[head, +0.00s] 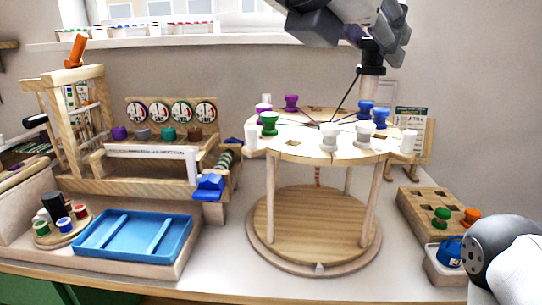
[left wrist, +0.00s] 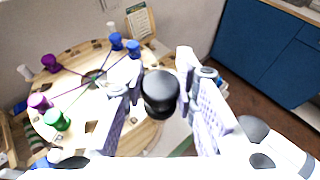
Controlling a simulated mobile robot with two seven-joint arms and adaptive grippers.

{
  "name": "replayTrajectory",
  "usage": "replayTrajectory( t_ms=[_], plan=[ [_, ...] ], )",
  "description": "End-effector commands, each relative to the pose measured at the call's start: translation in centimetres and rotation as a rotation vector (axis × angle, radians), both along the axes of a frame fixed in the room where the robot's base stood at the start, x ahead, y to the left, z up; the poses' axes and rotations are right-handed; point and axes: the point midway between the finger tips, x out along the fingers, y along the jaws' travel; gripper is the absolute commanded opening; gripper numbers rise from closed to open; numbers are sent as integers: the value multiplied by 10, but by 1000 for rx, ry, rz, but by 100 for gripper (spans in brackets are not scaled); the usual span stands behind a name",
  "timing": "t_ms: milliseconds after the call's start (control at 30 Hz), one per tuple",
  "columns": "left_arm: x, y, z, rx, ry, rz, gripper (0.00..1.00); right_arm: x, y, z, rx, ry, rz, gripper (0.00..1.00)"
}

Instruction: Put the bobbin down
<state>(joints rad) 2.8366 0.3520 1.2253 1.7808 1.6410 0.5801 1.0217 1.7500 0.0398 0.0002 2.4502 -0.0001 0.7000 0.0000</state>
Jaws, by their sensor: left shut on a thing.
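My left gripper (head: 374,42) is shut on a black bobbin (head: 371,70) and holds it upright above the far right part of the round wooden braiding stand's top (head: 290,148). A dark thread runs from the bobbin down to the middle of the top. In the left wrist view the round black end of the bobbin (left wrist: 160,88) shows between the two pale fingers (left wrist: 163,110). Blue bobbins (head: 366,108), white bobbins (head: 329,136), a green bobbin (head: 269,124) and purple ones (head: 291,102) stand around the top's rim. My right gripper is not in view.
A wooden block with holes (head: 428,200) holds green and orange bobbins at right. A blue tray (head: 130,240) and a small wooden loom (head: 150,180) stand left. A card on a stand (head: 410,121) is behind the braiding stand. The table's front centre is clear.

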Motion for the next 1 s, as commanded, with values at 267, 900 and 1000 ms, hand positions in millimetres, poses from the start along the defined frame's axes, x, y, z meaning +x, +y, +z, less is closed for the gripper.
replayTrajectory(
  t_ms=[267,900,1000],
  plan=[
    [65,52,-41,-5,12,6,0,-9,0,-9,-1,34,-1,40],
    [107,87,-135,0,6,1,0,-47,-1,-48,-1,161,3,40],
    [106,87,-131,1,3,0,0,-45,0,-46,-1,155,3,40]
  ],
)
